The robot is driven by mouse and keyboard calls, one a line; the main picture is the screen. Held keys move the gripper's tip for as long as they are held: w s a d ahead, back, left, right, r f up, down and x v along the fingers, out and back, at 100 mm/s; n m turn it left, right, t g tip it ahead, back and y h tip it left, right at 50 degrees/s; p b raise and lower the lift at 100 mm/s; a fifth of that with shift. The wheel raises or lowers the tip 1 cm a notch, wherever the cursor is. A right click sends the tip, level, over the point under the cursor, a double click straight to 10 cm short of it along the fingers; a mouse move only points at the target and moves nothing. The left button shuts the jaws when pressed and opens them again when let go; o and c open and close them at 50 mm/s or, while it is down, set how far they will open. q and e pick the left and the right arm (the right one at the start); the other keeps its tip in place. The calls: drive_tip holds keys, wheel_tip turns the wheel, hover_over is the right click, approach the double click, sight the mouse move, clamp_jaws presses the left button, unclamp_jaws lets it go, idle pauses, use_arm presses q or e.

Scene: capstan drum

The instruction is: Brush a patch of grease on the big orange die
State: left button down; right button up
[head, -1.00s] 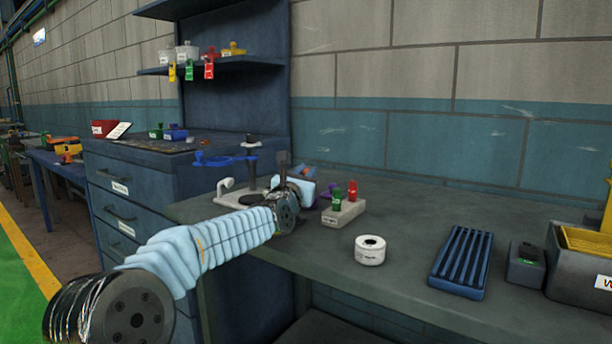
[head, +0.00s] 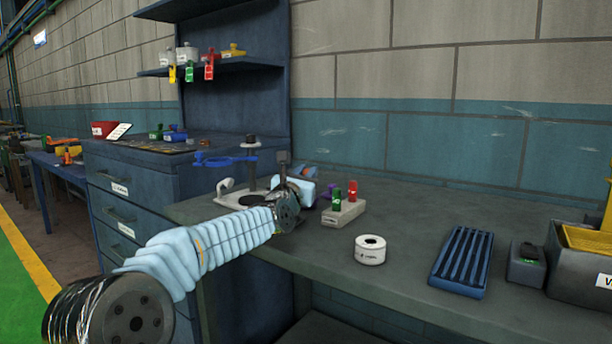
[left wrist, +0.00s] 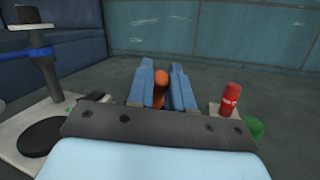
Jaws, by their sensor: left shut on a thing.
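My left gripper (head: 308,184) is over the back of the grey workbench. In the left wrist view its two blue fingers (left wrist: 161,78) are closed around an orange, round-ended piece (left wrist: 160,86). Only part of that piece shows, so I cannot tell if it is a brush handle or a die. No big orange die is clearly recognisable, and no grease patch can be made out. Beside the gripper is a stand with a pale base (head: 232,199), a dark post and a blue clamp (head: 227,159). My right gripper is not in view.
A grey block (head: 343,213) with red and green pieces stands right of the gripper. A white roll (head: 370,250), a blue ribbed tray (head: 461,262), a dark box (head: 526,265) and a grey bin (head: 577,276) are farther right. The bench's back right is clear.

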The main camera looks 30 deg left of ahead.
use_arm(q)
drive_tip(key=shift+f+b, duration=0.45)
drive_tip(key=shift+b, duration=0.15)
idle(1.4)
idle(0.4)
drive_tip(key=shift+r+p, duration=2)
drive_tip(key=shift+r, duration=1.85)
